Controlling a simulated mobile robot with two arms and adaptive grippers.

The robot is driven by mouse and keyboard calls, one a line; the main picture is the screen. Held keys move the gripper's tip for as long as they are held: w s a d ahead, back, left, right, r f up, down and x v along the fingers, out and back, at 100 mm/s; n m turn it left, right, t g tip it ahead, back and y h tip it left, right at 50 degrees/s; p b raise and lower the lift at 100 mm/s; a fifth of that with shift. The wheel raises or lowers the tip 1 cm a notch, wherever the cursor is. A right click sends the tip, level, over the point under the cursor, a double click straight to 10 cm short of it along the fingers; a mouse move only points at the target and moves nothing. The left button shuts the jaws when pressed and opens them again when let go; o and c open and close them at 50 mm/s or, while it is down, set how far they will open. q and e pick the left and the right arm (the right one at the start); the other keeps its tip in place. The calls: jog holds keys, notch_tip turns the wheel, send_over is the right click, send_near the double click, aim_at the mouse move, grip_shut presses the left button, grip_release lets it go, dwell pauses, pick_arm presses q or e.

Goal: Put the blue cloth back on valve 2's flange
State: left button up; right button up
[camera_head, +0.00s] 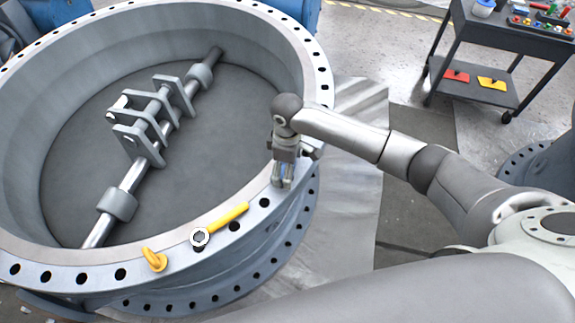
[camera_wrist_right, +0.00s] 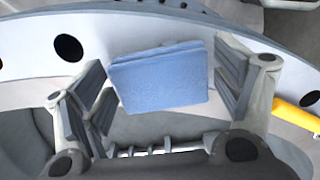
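The blue cloth (camera_wrist_right: 160,78) is a folded, flat pad between the fingers of my right gripper (camera_wrist_right: 165,90) in the right wrist view. I cannot tell whether the cloth touches the flange. No valve number is readable. My left gripper is not in view.
A black cart (camera_head: 505,42) with tools stands at the upper right. Part of another valve (camera_head: 540,160) shows at the right edge.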

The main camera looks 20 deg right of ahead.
jog(key=shift+o, duration=0.5)
jog(key=shift+r, duration=0.1)
notch_tip(320, 180, up, 12)
jog(key=shift+p, duration=0.35)
